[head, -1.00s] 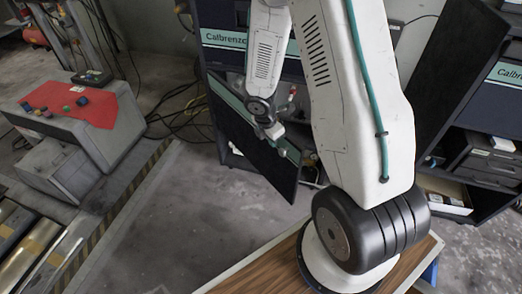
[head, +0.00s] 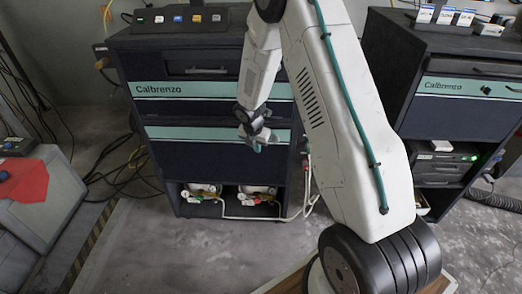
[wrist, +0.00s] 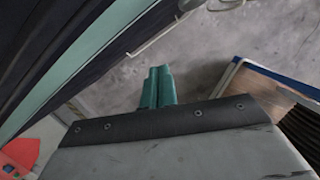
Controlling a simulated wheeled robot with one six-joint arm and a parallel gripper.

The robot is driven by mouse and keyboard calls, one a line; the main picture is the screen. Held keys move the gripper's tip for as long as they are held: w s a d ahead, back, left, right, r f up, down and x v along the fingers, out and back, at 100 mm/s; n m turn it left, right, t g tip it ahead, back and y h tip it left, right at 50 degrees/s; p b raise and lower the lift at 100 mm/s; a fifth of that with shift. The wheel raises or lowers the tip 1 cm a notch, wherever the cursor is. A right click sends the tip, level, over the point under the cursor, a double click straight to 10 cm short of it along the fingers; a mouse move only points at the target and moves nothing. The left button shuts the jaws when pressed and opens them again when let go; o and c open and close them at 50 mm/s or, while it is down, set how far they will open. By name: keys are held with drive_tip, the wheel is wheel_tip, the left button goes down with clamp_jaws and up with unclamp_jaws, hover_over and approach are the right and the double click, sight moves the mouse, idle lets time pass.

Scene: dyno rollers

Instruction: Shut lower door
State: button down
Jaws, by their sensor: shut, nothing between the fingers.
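The lower door (head: 205,160) is a dark panel with a teal stripe along its top, on the middle Calbrenzo cabinet (head: 150,105). In the head view it lies nearly parallel to the cabinet front and looks shut or almost shut; I cannot tell whether a small gap is left. My gripper (head: 257,147) is in front of its right part, its teal fingers together and empty. In the wrist view the shut fingers (wrist: 158,84) point over bare floor, with a dark panel and teal stripe (wrist: 85,62) to their left. Contact with the door cannot be told. My arm hides part of the cabinet's right side.
An open bay with gauges (head: 202,191) and pale hoses lies below the door. Another dark cabinet (head: 455,110) stands at right. A grey bench with a red cloth (head: 22,182) is at left. Floor in front of the middle cabinet is clear.

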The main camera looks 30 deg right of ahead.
idle(0.4)
drive_tip(key=s+a+r, duration=0.3)
drive_tip(key=s+r, duration=0.2)
drive_tip(key=r, duration=0.4)
drive_tip(key=shift+a+r, duration=0.3)
drive_tip(key=shift+r, duration=0.05)
drive_tip(key=shift+s, duration=0.1)
